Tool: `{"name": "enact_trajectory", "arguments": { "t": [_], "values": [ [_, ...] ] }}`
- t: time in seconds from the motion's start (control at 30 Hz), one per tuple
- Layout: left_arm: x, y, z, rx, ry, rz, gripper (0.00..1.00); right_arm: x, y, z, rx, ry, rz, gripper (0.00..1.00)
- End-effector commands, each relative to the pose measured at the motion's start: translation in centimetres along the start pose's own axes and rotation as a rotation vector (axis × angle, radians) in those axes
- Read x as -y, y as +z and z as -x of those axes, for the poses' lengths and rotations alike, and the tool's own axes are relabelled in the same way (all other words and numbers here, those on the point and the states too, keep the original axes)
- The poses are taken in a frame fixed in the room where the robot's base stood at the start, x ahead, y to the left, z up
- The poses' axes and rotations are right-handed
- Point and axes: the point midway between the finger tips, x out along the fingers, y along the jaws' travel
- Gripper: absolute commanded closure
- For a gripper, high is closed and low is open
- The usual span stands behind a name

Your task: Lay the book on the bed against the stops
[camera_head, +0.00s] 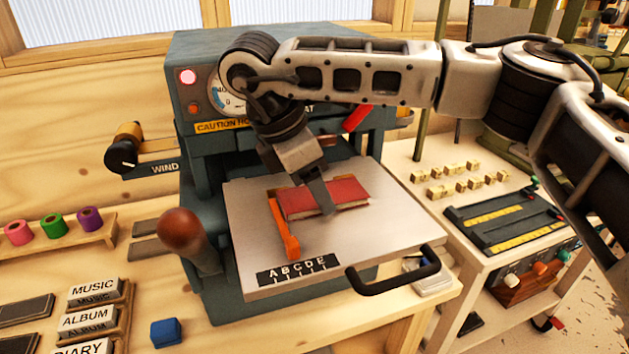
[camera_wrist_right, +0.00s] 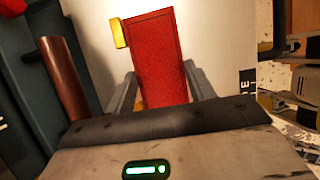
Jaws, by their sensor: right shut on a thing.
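The red book (camera_head: 325,195) lies low over the pale metal bed (camera_head: 385,225) of the green press, pages showing along its front edge. My right gripper (camera_head: 328,203) is shut on it from above. In the right wrist view the red book (camera_wrist_right: 160,60) stands out between the two fingers (camera_wrist_right: 160,90). An orange stop (camera_head: 287,235) runs along the bed at the book's left end; I cannot tell whether they touch. A yellow-orange stop piece (camera_wrist_right: 120,33) shows beside the book's far end in the wrist view. The book's back edge is partly hidden. My left gripper is out of view.
The press head (camera_head: 215,110) stands over the back of the bed. A brown knob lever (camera_head: 185,235) rises at its left, and a black handle (camera_head: 395,280) juts from the front. An ABCDE strip (camera_head: 298,269) lies on the bed's front left. The bed's right side is clear.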

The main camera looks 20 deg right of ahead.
Motion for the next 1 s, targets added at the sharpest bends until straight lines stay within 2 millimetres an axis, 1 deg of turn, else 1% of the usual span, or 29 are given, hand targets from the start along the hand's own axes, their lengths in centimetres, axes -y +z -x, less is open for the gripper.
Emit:
{"name": "enact_trajectory", "arguments": {
  "t": [0.07, 0.1, 0.13, 0.17, 0.47, 0.57, 0.67, 0.77, 0.8, 0.9, 1.0],
  "values": [
    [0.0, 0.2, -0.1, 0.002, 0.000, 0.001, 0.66, 0.0, 0.0, -0.1, 0.000, 0.000, 0.000, 0.74],
    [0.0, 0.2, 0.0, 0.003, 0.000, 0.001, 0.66, 0.0, 0.0, 0.0, 0.000, 0.000, 0.000, 0.35],
    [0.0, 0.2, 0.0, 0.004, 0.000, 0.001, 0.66, 0.0, 0.0, 0.0, 0.000, 0.000, 0.000, 0.27],
    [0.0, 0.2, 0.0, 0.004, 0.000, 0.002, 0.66, 0.0, 0.0, 0.0, 0.000, 0.000, 0.000, 0.24],
    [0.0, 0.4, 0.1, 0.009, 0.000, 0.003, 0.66, 0.0, 0.0, 0.2, 0.000, 0.001, 0.000, 0.24],
    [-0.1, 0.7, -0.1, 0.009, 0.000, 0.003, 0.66, -0.1, -0.1, 1.0, -0.001, 0.003, -0.001, 0.24],
    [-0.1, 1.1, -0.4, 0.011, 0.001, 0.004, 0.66, -0.1, -0.1, 2.6, -0.001, 0.005, 0.000, 0.24],
    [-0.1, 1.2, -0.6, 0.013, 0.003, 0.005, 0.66, -0.1, -0.1, 4.8, -0.001, 0.006, -0.001, 0.24],
    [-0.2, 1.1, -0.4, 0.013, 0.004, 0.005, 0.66, -0.1, -0.1, 5.9, 0.002, 0.007, -0.001, 0.24],
    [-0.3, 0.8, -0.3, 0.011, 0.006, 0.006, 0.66, -0.1, 0.0, 8.1, 0.002, 0.007, -0.001, 0.24],
    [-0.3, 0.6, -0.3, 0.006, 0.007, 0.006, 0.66, 0.0, 0.0, 9.9, 0.002, 0.005, -0.001, 0.24]
  ]
}}
